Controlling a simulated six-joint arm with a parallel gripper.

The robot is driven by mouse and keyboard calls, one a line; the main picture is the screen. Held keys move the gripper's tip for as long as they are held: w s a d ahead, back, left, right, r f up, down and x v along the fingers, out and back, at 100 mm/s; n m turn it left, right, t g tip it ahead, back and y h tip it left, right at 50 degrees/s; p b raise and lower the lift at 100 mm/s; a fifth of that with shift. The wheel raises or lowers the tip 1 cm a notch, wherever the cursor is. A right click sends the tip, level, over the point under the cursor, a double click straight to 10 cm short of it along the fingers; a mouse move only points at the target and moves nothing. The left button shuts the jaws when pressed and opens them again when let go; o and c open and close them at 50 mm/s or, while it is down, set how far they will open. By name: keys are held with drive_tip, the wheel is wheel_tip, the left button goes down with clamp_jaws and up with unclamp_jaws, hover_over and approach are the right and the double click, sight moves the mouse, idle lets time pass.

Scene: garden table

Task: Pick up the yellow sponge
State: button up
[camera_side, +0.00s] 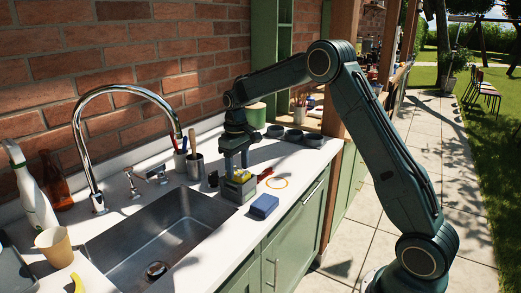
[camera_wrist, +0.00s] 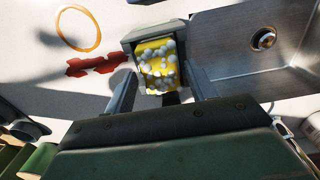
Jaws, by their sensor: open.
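The yellow sponge (camera_wrist: 157,52) shows in the wrist view between my gripper's two fingers, with many pale round blobs over it. It appears to sit in a grey-green box-like holder (camera_wrist: 131,40). In the side view the yellow sponge (camera_side: 241,176) is a small patch at the top of the green holder (camera_side: 237,192), on the counter by the sink's right edge. My gripper (camera_side: 236,171) points down over it. In the wrist view my gripper (camera_wrist: 162,70) has its fingers apart, one on each side of the sponge. Whether they touch it I cannot tell.
A blue block (camera_side: 264,205) lies at the counter's front edge. A red object (camera_side: 265,173) and an orange ring (camera_side: 277,183) lie behind it. The metal sink (camera_side: 150,235) is left of the holder. A metal cup (camera_side: 195,166) stands behind; dark round items (camera_side: 295,135) lie farther right.

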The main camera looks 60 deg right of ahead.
sight(238, 172)
drive_tip(key=shift+f, duration=0.6)
drive_tip(key=c, duration=0.9)
drive_tip(key=shift+r, duration=3.45)
